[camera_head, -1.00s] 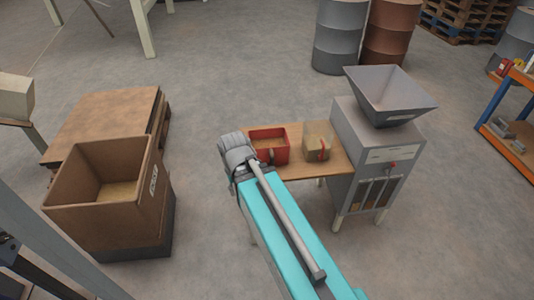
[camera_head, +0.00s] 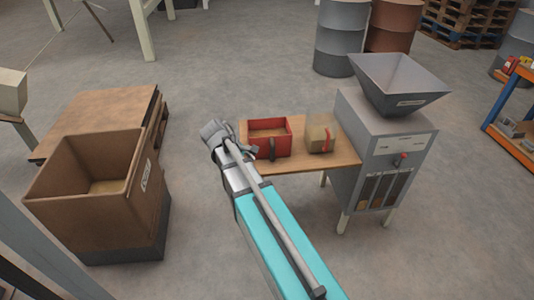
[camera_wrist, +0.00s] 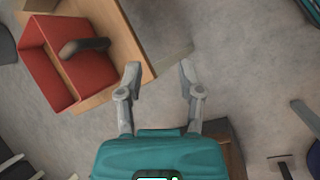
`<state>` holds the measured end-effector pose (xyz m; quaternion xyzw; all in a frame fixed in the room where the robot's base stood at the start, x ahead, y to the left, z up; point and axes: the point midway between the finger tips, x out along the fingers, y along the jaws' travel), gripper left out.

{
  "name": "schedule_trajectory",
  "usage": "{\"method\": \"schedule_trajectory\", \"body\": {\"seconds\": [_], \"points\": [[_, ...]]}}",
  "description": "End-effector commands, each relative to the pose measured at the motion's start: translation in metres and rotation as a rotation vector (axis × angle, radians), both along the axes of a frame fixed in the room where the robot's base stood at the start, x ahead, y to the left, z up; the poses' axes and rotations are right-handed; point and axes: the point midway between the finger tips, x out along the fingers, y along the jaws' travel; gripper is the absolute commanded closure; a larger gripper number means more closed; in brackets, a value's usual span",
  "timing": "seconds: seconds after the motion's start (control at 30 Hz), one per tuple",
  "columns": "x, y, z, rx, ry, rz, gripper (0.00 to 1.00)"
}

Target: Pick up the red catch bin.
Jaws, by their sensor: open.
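The red catch bin (camera_head: 269,137) stands upright on a small wooden table in the head view, with a dark handle on its near wall. In the wrist view the bin (camera_wrist: 83,78) is at the upper left, its handle pointing up toward the camera. My gripper (camera_wrist: 158,72) is open and empty in the wrist view, its fingers to the right of the bin and over the table's edge and bare floor. In the head view my gripper is mostly hidden behind my wrist, just left of the bin and apart from its handle as far as I can tell.
A grey hopper machine (camera_head: 385,150) stands against the table's right side. A large brown crate (camera_head: 62,208) stands at left. Floor between crate and table is clear.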

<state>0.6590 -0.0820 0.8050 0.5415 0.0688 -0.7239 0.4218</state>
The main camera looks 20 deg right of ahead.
Motion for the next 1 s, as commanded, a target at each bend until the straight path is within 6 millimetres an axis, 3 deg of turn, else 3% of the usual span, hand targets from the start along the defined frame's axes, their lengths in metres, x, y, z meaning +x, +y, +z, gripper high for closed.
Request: {"method": "schedule_trajectory", "body": {"seconds": [0.03, 0.1, 0.6, 0.8, 1.0], "points": [[0.015, -0.003, -0.017, -0.035, 0.029, 0.041, 0.52], [0.027, -0.007, -0.025, -0.087, 0.075, 0.1, 0.52], [0.113, -0.026, -0.063, -0.431, 0.47, 0.422, 0.52], [0.131, -0.027, -0.066, -0.503, 0.581, 0.477, 0.52], [0.136, -0.027, -0.064, -0.525, 0.619, 0.492, 0.52]]}}
